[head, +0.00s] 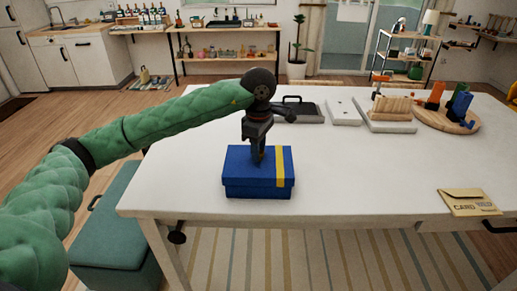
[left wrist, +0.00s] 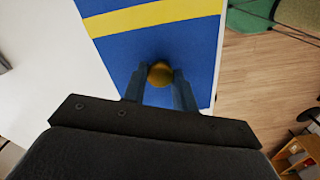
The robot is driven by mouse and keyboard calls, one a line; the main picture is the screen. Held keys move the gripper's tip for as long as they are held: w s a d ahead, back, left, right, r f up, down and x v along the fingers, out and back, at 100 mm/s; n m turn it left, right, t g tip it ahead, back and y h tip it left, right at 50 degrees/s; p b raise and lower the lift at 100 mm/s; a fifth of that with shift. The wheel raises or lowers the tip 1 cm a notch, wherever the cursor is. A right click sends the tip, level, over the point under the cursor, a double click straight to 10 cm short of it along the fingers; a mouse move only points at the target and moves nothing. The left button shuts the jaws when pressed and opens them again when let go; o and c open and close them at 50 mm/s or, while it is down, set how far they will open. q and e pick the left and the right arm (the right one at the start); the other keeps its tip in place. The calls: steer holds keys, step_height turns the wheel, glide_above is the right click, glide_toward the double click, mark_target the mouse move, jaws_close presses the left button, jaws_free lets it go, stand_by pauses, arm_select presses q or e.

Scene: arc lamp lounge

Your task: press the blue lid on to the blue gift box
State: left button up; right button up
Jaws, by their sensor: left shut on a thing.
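The blue lid (head: 240,160), with a yellow stripe near its right end, sits over the blue gift box (head: 257,193) near the front edge of the white table. I cannot tell whether the lid is fully down. My left gripper (head: 257,160) points straight down at the lid's top. In the left wrist view, the gripper (left wrist: 159,80) is shut on a round gold knob (left wrist: 160,73) on the lid (left wrist: 150,50). The box body is hidden under the lid there. My right gripper is in neither view.
A card envelope (head: 466,202) lies near the table's front right edge. The white table (head: 350,175) is clear right of the box.

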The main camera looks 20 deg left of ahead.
arm_select(q)
steer(key=shift+f+b, duration=0.8)
steer(key=shift+f, duration=0.1)
steer(key=o, duration=1)
steer(key=shift+o, duration=0.2)
steer(key=shift+r, duration=0.1)
step_height(320, 180, up, 6)
steer(key=shift+r+b, duration=0.1)
steer(key=shift+b, duration=0.65)
steer(key=shift+r, duration=0.8)
